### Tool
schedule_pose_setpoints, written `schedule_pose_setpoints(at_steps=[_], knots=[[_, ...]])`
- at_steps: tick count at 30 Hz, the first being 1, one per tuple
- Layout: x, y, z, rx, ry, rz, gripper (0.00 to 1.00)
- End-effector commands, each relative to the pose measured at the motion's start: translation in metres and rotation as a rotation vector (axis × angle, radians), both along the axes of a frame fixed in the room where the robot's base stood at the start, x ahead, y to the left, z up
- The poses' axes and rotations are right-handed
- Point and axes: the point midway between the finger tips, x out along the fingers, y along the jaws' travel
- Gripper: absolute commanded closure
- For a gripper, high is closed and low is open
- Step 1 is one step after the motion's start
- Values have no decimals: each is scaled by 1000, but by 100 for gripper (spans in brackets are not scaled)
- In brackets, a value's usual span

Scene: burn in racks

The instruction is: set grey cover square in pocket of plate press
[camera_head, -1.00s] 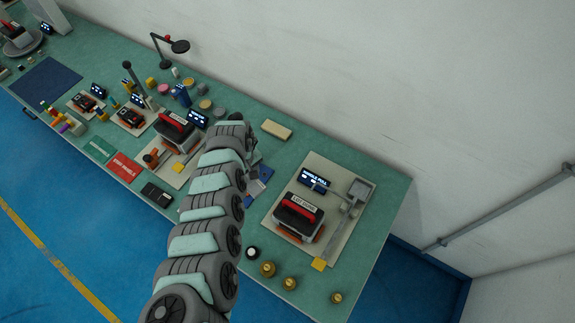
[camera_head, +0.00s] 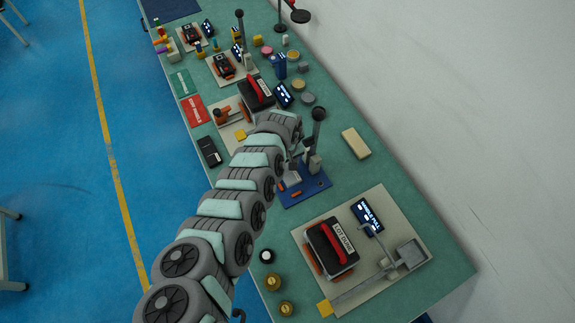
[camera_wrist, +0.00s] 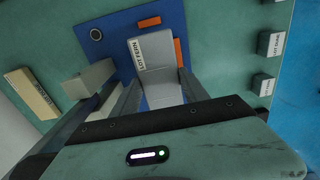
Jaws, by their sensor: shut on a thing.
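The plate press has a blue base (camera_head: 312,187) with a dark lever and round knob (camera_head: 318,114); its base also shows in the wrist view (camera_wrist: 110,52). A grey cover (camera_wrist: 157,50) with a white label reading something like "LOT FERN" sits over the blue base, between orange strips (camera_wrist: 150,22). My gripper (camera_wrist: 155,88) is shut on the grey cover, with a finger on each side of its near part. I cannot tell whether the cover lies square or touches the pocket floor; the pocket is hidden beneath it. In the head view my arm largely hides the gripper.
A pale block column (camera_wrist: 88,80) stands close left of my fingers. A cream block (camera_head: 355,143) lies behind the press. A beige board (camera_head: 375,290) with a black, red-handled device (camera_head: 330,248) stands to the right. Brass weights (camera_head: 273,282) stand near the front edge.

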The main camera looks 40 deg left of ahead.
Motion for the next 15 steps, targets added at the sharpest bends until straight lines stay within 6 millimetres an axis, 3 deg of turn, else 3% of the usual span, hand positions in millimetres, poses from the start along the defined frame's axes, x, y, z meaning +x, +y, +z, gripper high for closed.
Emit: schedule_pose_setpoints(at_steps=[15], knots=[[0,-1,-37,0,0,0,100]])
